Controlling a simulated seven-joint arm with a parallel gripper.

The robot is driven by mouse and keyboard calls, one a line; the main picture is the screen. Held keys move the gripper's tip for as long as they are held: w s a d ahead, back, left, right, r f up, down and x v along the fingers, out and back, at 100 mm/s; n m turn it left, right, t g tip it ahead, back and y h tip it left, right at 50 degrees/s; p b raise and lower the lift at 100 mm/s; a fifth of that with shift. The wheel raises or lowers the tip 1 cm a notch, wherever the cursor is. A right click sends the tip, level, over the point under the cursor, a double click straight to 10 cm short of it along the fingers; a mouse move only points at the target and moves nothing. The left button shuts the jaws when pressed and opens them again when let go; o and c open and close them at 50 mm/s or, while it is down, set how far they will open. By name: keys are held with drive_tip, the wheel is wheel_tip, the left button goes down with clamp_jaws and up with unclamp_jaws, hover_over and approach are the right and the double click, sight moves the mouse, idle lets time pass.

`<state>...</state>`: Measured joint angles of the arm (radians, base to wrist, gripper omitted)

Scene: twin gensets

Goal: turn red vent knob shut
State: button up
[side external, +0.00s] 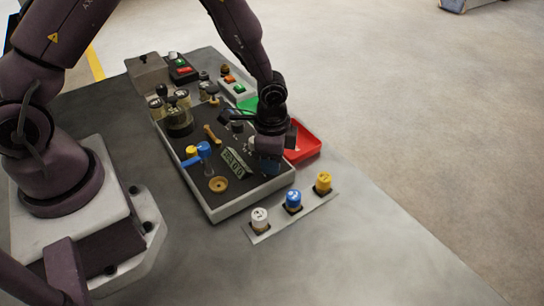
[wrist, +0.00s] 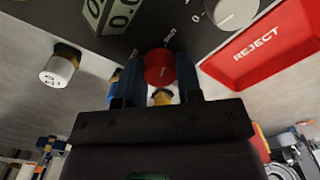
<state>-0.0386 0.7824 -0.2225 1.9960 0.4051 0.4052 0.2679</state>
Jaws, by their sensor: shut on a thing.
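A red round knob (wrist: 159,67) sits on the dark panel and shows in the wrist view between the two blue fingers of my gripper (wrist: 158,80). White marks, an "O" and the word "SHUT" partly visible, are printed on the panel beside it. My gripper is shut on the red knob, one finger on each side. In the side external view my gripper (side external: 264,165) is down at the right front part of the panel (side external: 232,196), and the knob is hidden behind it.
A red reject tray (side external: 304,143) lies right of the panel; it shows in the wrist view (wrist: 262,46) too. White (side external: 259,217), blue (side external: 293,200) and yellow (side external: 323,181) caps stand in front. A blue-handled valve (side external: 203,150) and a grey knob (wrist: 236,10) are nearby.

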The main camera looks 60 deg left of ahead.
sight(257, 169)
idle(0.4)
drive_tip(key=o, duration=0.9)
drive_tip(key=shift+o, duration=0.2)
wheel_tip(257, 169, up, 13)
drive_tip(key=s+a+r+n+t, duration=0.2)
drive_tip(key=s+r+n, duration=0.2)
drive_tip(key=s+r, duration=0.4)
drive_tip(key=s+a+r+n+t, duration=0.3)
drive_tip(key=s+r+n, duration=0.1)
drive_tip(key=s+r, duration=0.4)
drive_tip(key=shift+s+a+r+n+t, duration=0.2)
drive_tip(key=shift+a+r+n+t, duration=0.15)
drive_tip(key=shift+r, duration=0.35)
